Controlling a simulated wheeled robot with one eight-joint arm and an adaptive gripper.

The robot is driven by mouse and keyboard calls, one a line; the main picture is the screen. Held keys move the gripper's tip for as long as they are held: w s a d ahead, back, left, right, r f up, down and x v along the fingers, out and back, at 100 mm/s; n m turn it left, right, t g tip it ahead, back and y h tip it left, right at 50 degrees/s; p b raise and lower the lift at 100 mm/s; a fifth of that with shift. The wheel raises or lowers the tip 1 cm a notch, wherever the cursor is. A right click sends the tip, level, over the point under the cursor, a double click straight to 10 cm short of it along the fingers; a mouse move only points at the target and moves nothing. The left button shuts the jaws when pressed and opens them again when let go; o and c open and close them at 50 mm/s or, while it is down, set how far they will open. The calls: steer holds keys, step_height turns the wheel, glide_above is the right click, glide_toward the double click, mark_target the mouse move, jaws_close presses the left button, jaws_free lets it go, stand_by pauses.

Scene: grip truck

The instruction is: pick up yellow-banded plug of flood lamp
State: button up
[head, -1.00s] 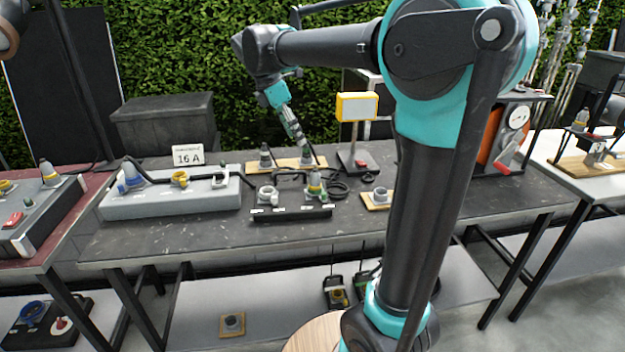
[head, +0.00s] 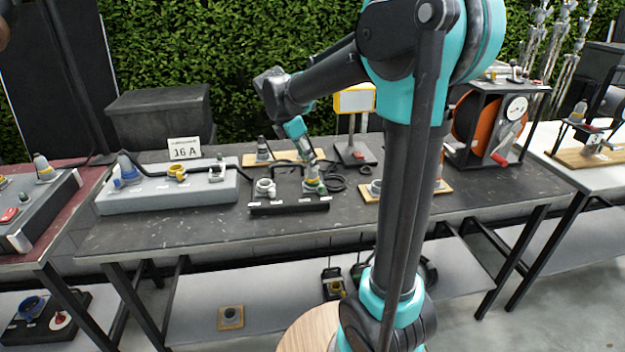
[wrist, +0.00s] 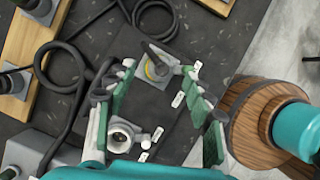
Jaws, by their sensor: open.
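The yellow-banded plug (head: 313,184) stands in the right socket of a low black rail (head: 290,207) on the dark table. In the wrist view the plug (wrist: 155,70) shows its yellow band on a grey socket plate, with a dark cable at it. The yellow flood lamp (head: 354,100) stands behind to the right. My gripper (head: 312,172) is over the plug, pointing down. In the wrist view my gripper (wrist: 157,78) is open, with green fingers apart on either side of the plug. I cannot tell whether a finger touches it.
An empty grey socket (wrist: 122,136) sits beside the plug on the same rail. Black cable loops (head: 335,182) lie behind. A grey block (head: 165,195) with several connectors is left, a wooden-based socket (head: 374,188) right. The front table strip is clear.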

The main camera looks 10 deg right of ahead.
mark_target(313, 174)
steer(key=x, duration=0.4)
steer(key=shift+d+f, duration=0.1)
steer(key=shift+f, duration=0.1)
jaws_close()
